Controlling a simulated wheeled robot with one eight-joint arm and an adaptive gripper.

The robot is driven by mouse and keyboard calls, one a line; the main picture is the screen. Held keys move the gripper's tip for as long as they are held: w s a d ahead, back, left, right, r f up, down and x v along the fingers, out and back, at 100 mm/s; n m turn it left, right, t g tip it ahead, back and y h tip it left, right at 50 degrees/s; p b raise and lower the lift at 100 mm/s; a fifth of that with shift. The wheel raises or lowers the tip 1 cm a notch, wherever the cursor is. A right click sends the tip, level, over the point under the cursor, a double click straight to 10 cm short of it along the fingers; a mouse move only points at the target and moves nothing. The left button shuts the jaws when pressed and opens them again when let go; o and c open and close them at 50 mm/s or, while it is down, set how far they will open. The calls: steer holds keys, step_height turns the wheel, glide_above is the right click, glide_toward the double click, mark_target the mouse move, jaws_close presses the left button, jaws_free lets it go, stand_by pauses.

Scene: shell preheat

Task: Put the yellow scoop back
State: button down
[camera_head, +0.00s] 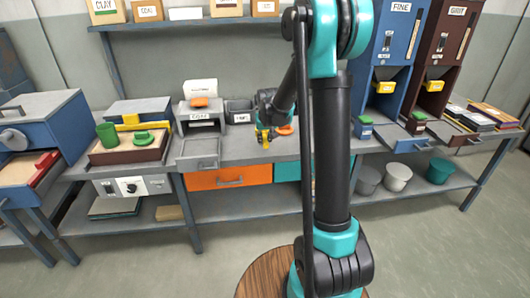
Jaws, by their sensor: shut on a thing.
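My gripper (265,127) is over the middle of the workbench (240,152), pointing down, partly hidden by its own wrist. It is shut on the yellow scoop (264,136), of which only a small yellow part shows at the fingertips. The scoop is at or just above the bench top; I cannot tell whether it touches. An orange piece (286,129) lies right beside the gripper. A small grey bin (239,112) stands just left of the gripper, and its contents are too small to make out.
A grey labelled bin (202,127) with an open chute stands left of the gripper. A brown tray (128,150) with green pieces is further left. Blue FINE (398,42) and brown GRIT (453,42) dispensers stand at right. My arm hides part of the bench.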

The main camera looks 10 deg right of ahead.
mark_target(264, 156)
steer(key=shift+f, duration=3.1)
steer(key=shift+f, duration=0.1)
steer(key=c, duration=1.4)
jaws_free()
